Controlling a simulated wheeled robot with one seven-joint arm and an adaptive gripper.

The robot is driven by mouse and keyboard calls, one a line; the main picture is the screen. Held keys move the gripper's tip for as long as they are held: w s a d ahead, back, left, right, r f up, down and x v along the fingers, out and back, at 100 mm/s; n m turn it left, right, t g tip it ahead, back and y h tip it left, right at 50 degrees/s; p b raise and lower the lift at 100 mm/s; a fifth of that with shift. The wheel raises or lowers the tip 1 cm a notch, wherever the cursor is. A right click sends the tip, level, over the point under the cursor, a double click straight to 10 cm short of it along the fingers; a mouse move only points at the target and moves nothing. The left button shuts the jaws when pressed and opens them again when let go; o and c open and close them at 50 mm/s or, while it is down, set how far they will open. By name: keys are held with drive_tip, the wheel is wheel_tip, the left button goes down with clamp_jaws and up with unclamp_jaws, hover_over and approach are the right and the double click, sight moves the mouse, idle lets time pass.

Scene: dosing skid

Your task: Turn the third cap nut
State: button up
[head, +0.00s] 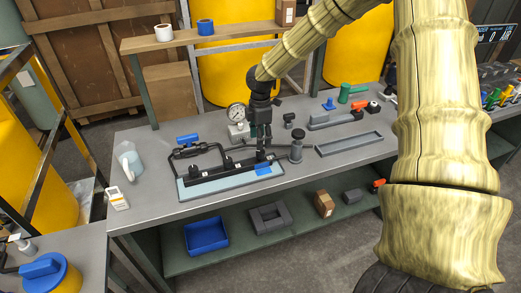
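The dosing skid (210,173) lies on the grey bench, a dark pipe run with small dark upright fittings along it. A pale blue tray (215,188) lies under and in front of it. One dark fitting (228,163) stands near the middle of the run. My gripper (262,150) points down at the right end of the run, where another dark fitting (261,156) shows at its fingertips. The fingers are small and dark against dark parts, so their opening and any contact are unclear. Which fitting is the third cap nut is not certain.
A blue-handled valve (187,139) stands behind the run at left. A pressure gauge (236,112) is behind my gripper, and a grey pump-like post (296,148) stands to its right. A shallow grey tray (349,144) lies farther right.

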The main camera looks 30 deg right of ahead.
sight(260, 151)
drive_tip(key=shift+f+p, duration=0.65)
drive_tip(key=shift+f, duration=2.7)
drive_tip(key=c, duration=1)
